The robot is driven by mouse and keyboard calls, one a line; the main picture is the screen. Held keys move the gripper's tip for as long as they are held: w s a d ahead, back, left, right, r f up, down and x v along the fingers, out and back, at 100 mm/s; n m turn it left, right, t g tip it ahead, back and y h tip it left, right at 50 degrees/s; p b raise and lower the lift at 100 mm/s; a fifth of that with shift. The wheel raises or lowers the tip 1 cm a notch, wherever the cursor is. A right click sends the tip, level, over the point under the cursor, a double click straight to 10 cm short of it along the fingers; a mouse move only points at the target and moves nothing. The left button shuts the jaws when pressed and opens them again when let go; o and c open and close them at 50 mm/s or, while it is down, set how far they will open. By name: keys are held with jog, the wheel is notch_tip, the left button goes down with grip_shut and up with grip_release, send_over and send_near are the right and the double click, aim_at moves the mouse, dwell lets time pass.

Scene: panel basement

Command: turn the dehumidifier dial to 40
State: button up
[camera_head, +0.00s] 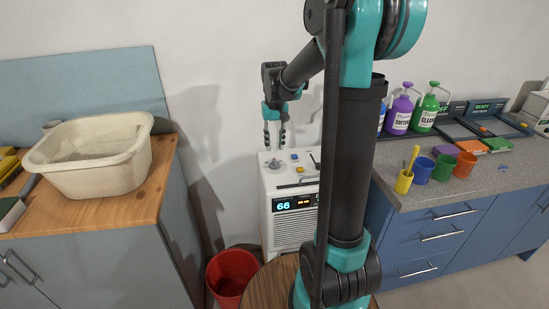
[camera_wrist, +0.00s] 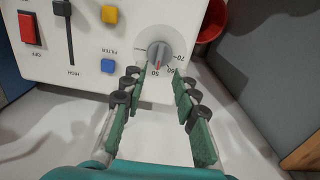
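The white dehumidifier (camera_head: 282,230) stands between the two counters, its lit display (camera_head: 290,203) reading 66. The dial's red mark points down in the wrist view, near the 50; a 40 is not readable there. My gripper (camera_wrist: 155,92) is open, with its fingers spread on either side below the dial and nothing between them. In the head view my gripper (camera_head: 274,136) hangs just above the left part of the panel.
The panel also has a red switch (camera_wrist: 29,28), a black slider (camera_wrist: 66,30), a yellow button (camera_wrist: 109,14) and a blue button (camera_wrist: 107,66). A red bin (camera_head: 229,276) stands on the floor at left. A tub (camera_head: 100,175) sits on the left counter.

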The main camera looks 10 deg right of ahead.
aim_at(275, 161)
notch_tip(275, 161, down, 7)
jog(key=shift+r, duration=0.2)
jog(key=shift+c, duration=0.6)
grip_shut()
